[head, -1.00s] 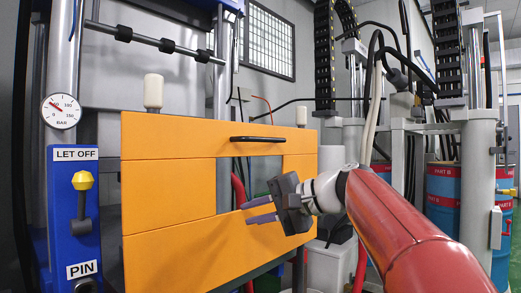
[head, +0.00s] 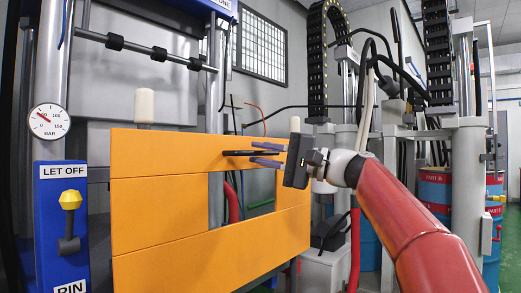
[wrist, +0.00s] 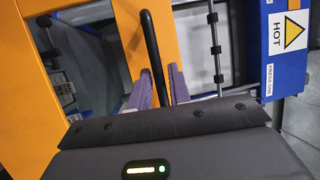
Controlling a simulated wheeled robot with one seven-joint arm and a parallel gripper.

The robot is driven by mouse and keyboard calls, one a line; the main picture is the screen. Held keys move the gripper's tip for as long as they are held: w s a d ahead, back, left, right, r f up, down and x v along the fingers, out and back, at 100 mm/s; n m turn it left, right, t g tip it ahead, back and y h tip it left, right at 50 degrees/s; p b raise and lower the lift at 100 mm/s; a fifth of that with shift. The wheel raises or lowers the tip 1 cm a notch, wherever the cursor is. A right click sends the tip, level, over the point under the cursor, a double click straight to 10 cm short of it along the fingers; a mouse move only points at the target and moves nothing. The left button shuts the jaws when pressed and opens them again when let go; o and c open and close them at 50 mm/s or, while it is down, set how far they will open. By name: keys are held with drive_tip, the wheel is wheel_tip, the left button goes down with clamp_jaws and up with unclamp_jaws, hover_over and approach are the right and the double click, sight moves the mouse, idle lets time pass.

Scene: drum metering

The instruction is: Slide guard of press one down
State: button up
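The guard of press one is an orange panel (head: 160,190) with a rectangular opening, in front of the press in the head view. It also fills much of the wrist view (wrist: 190,25). A black bar handle (head: 240,153) is on its upper part; in the wrist view the handle (wrist: 153,50) runs down towards my fingers. My gripper (head: 266,154) is level with the handle, its two purple fingers apart and pointing at it. In the wrist view the fingers (wrist: 162,88) stand on either side of the handle's near end. Contact cannot be told.
A blue panel (head: 62,220) with a yellow-topped lever (head: 69,220) and a pressure gauge (head: 49,121) stand left of the guard. A red hose (head: 355,250) hangs below my arm. Blue and red drums (head: 436,190) stand at the right. The wrist view shows a HOT sign (wrist: 290,32).

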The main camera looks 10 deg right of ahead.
drive_tip(key=shift+w+a, duration=0.15)
drive_tip(key=shift+a, duration=0.15)
clamp_jaws()
